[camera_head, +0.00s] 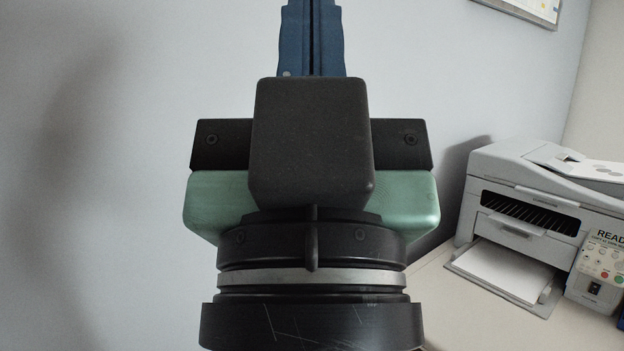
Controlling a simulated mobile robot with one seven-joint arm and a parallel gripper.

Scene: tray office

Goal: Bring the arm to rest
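My gripper (313,12) fills the middle of the head view and points up, with its green and black body close to the camera. Its two blue fingers lie side by side at the top edge, with only a thin dark seam between them, so it looks shut. Nothing shows between the fingers. The very tips reach the top edge of the picture and may be cut off. The rest of my arm is hidden below the wrist.
A grey printer (530,205) with white paper (505,270) in its tray stands on a pale desk (455,312) at the right. A framed board (535,8) hangs on the wall at upper right. The plain wall (100,150) at left is clear.

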